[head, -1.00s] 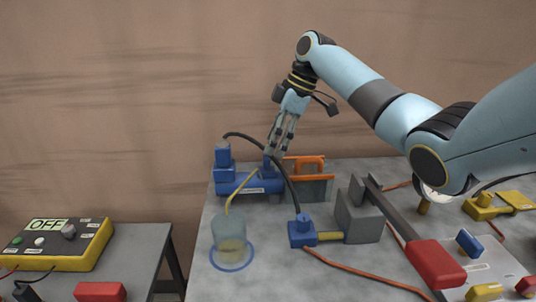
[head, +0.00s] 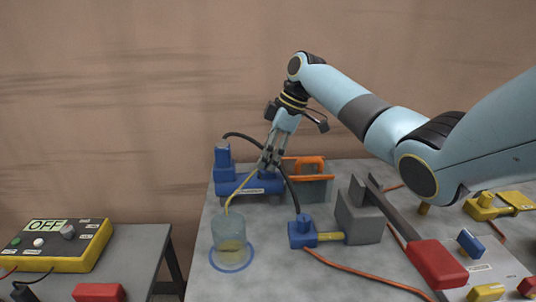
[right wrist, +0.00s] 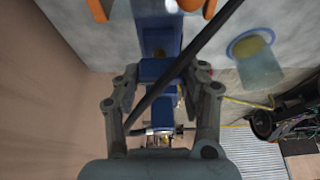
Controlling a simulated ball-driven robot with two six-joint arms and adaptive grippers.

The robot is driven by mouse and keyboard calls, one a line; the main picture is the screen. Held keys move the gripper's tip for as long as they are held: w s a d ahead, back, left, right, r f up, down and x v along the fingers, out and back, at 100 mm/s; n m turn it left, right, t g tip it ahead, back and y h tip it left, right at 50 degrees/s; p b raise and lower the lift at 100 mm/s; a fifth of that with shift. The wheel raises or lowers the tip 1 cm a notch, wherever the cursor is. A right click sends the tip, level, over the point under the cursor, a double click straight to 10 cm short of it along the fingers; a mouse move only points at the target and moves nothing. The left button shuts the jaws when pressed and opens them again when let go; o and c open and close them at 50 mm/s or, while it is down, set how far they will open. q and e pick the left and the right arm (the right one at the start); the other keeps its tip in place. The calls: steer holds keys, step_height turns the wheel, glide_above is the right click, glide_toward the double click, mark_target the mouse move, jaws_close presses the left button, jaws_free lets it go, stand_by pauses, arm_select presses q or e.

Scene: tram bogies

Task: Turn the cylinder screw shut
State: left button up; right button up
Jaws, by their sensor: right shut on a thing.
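The blue cylinder (head: 232,188) lies at the back left of the grey table, with a small label on its front. My right gripper (head: 266,164) points down onto its right end. In the right wrist view the two fingers (right wrist: 160,75) stand either side of a blue block on top of the cylinder (right wrist: 157,38). I take this block for the cylinder screw (right wrist: 156,70); in the head view the fingers mostly hide it. The gripper is shut on it. A black hose crosses the wrist view in front of the block. My left gripper is out of view.
A clear cup (head: 231,232) with yellowish liquid stands in front, a yellow tube running into it. An orange-handled grey box (head: 316,189) stands right of the cylinder. A blue valve (head: 301,231), a grey block (head: 358,219) and a red-handled lever (head: 437,263) are nearer right.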

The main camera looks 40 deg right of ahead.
steer(key=shift+c, duration=0.5)
steer(key=shift+r+m+p, duration=0.15)
steer(key=shift+m+p, duration=0.25)
steer(key=shift+p, duration=0.4)
steer(key=m+t+h+p, duration=0.1)
steer(key=m+p, duration=0.3)
steer(key=p, duration=0.2)
steer(key=m+t+h+p, duration=0.1)
steer(key=m+h+p, duration=0.1)
steer(key=m+p, duration=0.3)
steer(key=shift+s+a+r+p, duration=0.1)
steer(key=shift+a+p, duration=0.1)
steer(key=shift+p, duration=0.7)
steer(key=m+h+p, duration=0.1)
steer(key=m+p, duration=0.1)
steer(key=m, duration=0.1)
steer(key=shift+m+h+p, duration=0.3)
steer(key=shift+m, duration=0.1)
steer(key=shift+m+h+p, duration=0.3)
steer(key=shift+m+p, duration=0.05)
steer(key=shift+m, duration=0.45)
steer(key=shift+a+f+m+h, duration=0.15)
steer(key=shift+m+h, duration=0.35)
steer(key=shift+m, duration=0.9)
steer(key=o, duration=1.2)
steer(key=shift+f, duration=0.1)
steer(key=shift+c, duration=0.2)
